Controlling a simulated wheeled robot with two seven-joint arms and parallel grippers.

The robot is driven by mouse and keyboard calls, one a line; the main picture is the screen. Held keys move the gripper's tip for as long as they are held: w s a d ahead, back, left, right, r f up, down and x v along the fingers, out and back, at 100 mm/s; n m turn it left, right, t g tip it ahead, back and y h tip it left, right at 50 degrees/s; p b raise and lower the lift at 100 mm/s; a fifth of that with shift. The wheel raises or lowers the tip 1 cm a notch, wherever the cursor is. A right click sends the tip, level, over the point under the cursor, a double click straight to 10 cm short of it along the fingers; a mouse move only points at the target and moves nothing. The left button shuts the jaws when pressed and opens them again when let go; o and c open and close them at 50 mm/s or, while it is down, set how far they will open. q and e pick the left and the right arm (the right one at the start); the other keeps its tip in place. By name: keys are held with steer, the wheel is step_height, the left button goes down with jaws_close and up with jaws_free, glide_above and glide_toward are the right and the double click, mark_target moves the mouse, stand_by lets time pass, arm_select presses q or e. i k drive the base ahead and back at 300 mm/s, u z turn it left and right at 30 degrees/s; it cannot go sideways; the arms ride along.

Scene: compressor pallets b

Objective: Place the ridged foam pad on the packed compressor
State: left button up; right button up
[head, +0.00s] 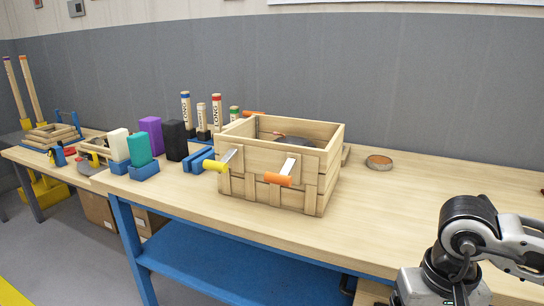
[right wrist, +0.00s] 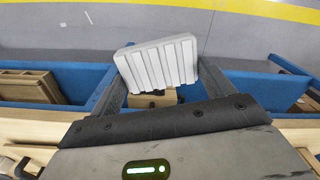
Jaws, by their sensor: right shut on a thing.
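The ridged foam pad (right wrist: 158,64) is a pale grey block with parallel ridges, seen in the right wrist view. My right gripper (right wrist: 160,82) is shut on it, with one finger at each side, and holds the pad tilted. In the head view a wooden slatted crate (head: 261,180) stands on the workbench. A dark rounded thing (head: 292,139), perhaps the compressor, shows partly inside it; the front wall hides the rest. My right arm shows at the lower right of the head view, but its gripper and the pad are outside that picture. My left gripper is not in view.
Orange- and yellow-handled tools (head: 279,179) are at the crate's front. Coloured blocks in blue holders (head: 145,170) and upright labelled tubes (head: 186,112) stand left of it. A round brown disc (head: 379,161) lies to the right. The right part of the bench (head: 420,190) is mostly clear.

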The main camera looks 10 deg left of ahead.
mark_target(300, 141)
steer(key=u, duration=0.8)
steer(key=i, duration=0.5)
